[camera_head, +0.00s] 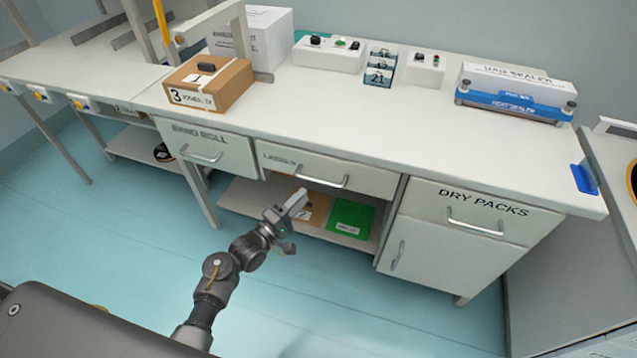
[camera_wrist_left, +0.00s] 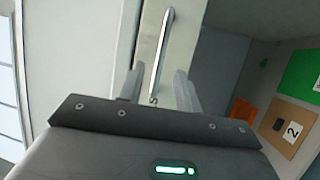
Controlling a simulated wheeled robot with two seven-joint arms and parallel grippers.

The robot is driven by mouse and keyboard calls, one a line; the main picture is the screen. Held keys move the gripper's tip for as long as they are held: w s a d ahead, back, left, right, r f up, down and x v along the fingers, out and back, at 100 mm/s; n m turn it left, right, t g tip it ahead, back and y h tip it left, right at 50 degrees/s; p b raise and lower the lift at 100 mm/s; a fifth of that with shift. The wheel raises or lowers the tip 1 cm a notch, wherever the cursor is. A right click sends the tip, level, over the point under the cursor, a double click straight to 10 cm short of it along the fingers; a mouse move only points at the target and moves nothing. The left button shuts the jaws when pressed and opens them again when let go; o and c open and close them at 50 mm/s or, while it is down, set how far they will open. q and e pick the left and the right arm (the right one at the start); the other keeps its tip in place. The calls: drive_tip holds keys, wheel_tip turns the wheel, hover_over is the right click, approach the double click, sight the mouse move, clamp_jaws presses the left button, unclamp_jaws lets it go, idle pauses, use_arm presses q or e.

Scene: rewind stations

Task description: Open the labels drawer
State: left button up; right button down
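The labels drawer (camera_head: 360,182) is the shallow middle drawer under the bench top, with small lettering at its left and a silver bar handle (camera_head: 320,183). Its front looks closed. My left gripper (camera_head: 300,201) is just below and in front of this handle. In the left wrist view, the two fingers (camera_wrist_left: 160,84) are apart, and the bar handle (camera_wrist_left: 164,45) runs lengthwise between them in the picture. No contact is visible, and the remaining distance is hard to tell. My right gripper is not in view.
The band roll drawer (camera_head: 215,150) is at left and the dry packs drawer (camera_head: 475,207) at right. A lower shelf (camera_head: 245,193) holds a green sheet (camera_head: 351,217) and an orange-brown item (camera_head: 316,211). The floor in front is clear.

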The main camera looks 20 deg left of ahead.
sight(318, 182)
use_arm(q)
drive_tip(key=x, duration=0.7)
drive_tip(key=shift+w+d, duration=0.2)
drive_tip(key=shift+w, duration=0.2)
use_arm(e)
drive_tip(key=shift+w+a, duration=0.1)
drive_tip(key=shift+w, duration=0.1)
use_arm(q)
clamp_jaws()
